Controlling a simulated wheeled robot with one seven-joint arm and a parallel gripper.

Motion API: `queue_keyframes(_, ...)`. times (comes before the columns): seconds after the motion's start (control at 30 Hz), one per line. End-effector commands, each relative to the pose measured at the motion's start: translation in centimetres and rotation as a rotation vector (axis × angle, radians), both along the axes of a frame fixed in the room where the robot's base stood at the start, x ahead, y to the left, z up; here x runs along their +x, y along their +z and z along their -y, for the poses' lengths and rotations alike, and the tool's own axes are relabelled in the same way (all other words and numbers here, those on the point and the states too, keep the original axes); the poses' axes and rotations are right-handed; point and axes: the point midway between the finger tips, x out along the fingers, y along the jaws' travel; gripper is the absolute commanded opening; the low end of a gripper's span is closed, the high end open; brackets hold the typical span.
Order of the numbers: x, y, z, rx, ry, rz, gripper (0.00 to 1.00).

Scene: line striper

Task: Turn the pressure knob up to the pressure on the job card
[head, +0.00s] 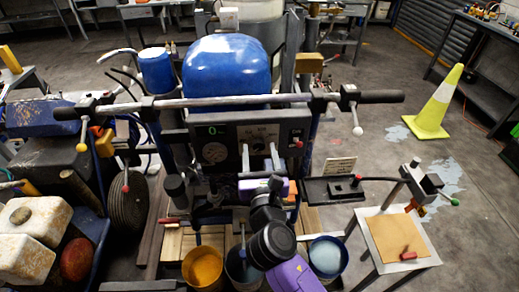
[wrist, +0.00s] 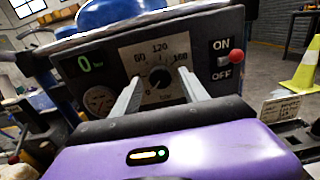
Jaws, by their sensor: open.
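In the head view my gripper (head: 258,149) is at the control panel (head: 225,135). The job card (head: 340,165) stands to the right, its writing too small to read.
A round gauge (wrist: 99,99) is left of the dial. A red-tipped ON/OFF switch (wrist: 236,57) is close on its right. Handlebars (head: 230,101) cross above the panel. Paint buckets (head: 203,267) stand below, and a small table (head: 396,240) is at right.

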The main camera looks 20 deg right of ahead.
Motion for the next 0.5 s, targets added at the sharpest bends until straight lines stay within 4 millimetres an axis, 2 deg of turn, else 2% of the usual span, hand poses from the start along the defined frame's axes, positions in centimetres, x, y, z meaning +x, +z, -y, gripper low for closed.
queue_keyframes(0.37,0.57,-0.02,0.24,0.001,-0.001,0.000,0.50)
queue_keyframes(0.5,0.56,-0.01,0.24,0.001,0.000,0.000,0.23)
